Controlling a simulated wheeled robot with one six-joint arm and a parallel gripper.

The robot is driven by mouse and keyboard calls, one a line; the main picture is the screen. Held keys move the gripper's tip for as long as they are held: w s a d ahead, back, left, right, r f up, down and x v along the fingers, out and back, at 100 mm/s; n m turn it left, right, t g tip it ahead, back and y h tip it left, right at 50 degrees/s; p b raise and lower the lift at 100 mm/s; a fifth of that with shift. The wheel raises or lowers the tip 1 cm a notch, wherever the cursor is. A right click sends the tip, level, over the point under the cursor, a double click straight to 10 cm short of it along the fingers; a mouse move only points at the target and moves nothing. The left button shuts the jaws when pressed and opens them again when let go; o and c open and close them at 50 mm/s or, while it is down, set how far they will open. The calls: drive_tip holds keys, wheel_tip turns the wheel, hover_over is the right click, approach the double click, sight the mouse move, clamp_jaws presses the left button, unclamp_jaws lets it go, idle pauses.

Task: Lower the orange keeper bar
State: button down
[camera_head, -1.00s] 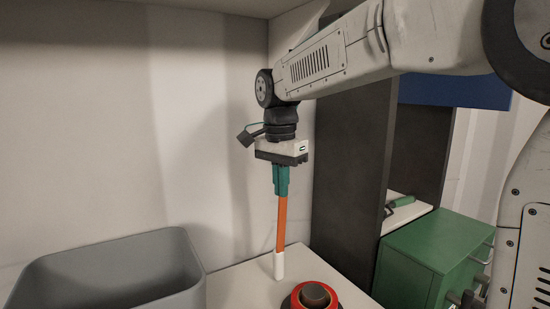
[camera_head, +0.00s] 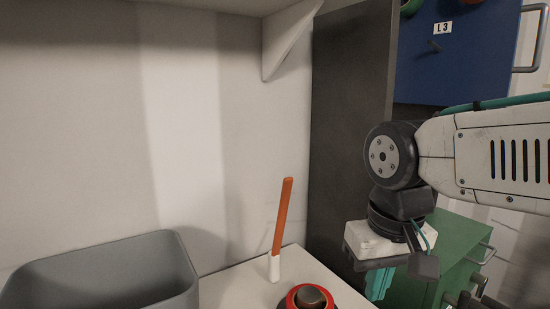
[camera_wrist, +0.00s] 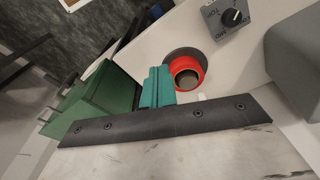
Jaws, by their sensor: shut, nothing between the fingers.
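The orange keeper bar (camera_head: 283,215) stands nearly upright in the head view, leaning slightly right at its top. Its foot is in a white piece (camera_head: 275,267) on the pale bench. My gripper (camera_head: 379,284) is to the right of the bar, clear of it and touching nothing that I can see. Its teal fingers are shut and empty; their tips are cut off or hidden low in the head view. In the wrist view the closed fingers (camera_wrist: 157,88) show beside the red ring, and the bar cannot be made out.
A red ring with a dark centre (camera_head: 310,297) sits on the bench; it also shows in the wrist view (camera_wrist: 186,66). A grey bin (camera_head: 100,268) is at left. A dark upright panel (camera_head: 345,140) and a green cabinet (camera_head: 455,240) are at right. A dial (camera_wrist: 235,17) shows in the wrist view.

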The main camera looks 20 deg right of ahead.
drive_tip(key=w+a+r+n+t, duration=0.1)
drive_tip(key=w+a+r, duration=0.1)
drive_tip(key=w+r, duration=0.7)
drive_tip(key=w+a+r+n, duration=0.25)
drive_tip(key=w+r, duration=0.25)
drive_tip(key=w, duration=0.8)
drive_tip(key=w+a+r+n+t, duration=0.1)
drive_tip(key=w+a+r, duration=0.2)
drive_tip(key=w+r, duration=0.6)
drive_tip(key=w+x, duration=0.1)
drive_tip(key=x, duration=1.2)
drive_tip(key=shift+y, duration=0.4)
drive_tip(key=shift+s+d+r, duration=0.15)
drive_tip(key=shift+s+r, duration=0.05)
drive_tip(key=shift+s, duration=0.5)
drive_tip(key=shift+s+d+r, duration=0.15)
drive_tip(key=shift+s+r, duration=0.05)
drive_tip(key=shift+s, duration=0.5)
drive_tip(key=shift+s+d+r, duration=0.15)
drive_tip(key=shift+s+r, duration=0.05)
drive_tip(key=shift+s, duration=0.5)
drive_tip(key=shift+s+d, duration=0.1)
drive_tip(key=shift+s, duration=0.05)
